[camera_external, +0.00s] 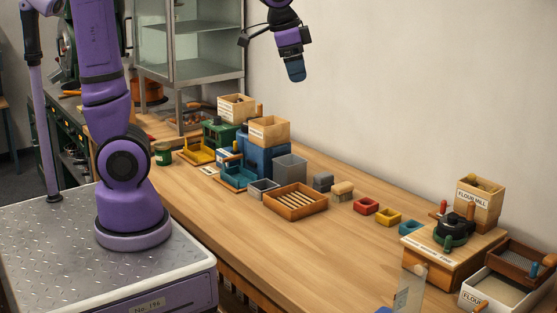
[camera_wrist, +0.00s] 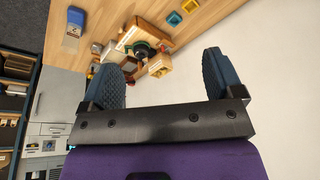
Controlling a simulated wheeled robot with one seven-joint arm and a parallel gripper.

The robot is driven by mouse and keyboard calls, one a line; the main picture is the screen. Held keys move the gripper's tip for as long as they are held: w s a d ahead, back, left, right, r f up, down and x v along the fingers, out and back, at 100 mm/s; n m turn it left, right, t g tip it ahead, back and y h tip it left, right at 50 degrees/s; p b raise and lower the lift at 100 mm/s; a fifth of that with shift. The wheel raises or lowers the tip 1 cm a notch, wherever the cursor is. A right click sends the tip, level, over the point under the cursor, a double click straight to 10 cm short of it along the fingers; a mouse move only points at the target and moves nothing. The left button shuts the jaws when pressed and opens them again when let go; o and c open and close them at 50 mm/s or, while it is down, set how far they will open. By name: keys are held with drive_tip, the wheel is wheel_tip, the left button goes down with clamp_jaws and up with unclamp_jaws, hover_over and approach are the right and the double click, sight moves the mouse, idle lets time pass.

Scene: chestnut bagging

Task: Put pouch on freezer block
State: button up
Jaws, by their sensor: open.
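My gripper (camera_external: 295,72) is high above the back of the workbench, near the wall, far from anything on the bench. In the wrist view my gripper (camera_wrist: 162,78) has its two dark blue pads wide apart with nothing between them. A pale, see-through upright piece with a small label (camera_external: 408,290), possibly the pouch, shows at the bench's front edge at lower right.
A flour mill (camera_external: 478,200) and a flour box (camera_external: 490,292) stand at the right. The bench's middle front (camera_external: 290,255) is clear.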

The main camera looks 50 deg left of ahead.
drive_tip(key=s+a+f+n+t+y, duration=0.1)
drive_tip(key=s+a+n, duration=0.6)
drive_tip(key=s+a, duration=0.9)
drive_tip(key=shift+a+f+t, duration=0.25)
drive_tip(key=shift+a+t, duration=0.25)
drive_tip(key=shift+t, duration=0.2)
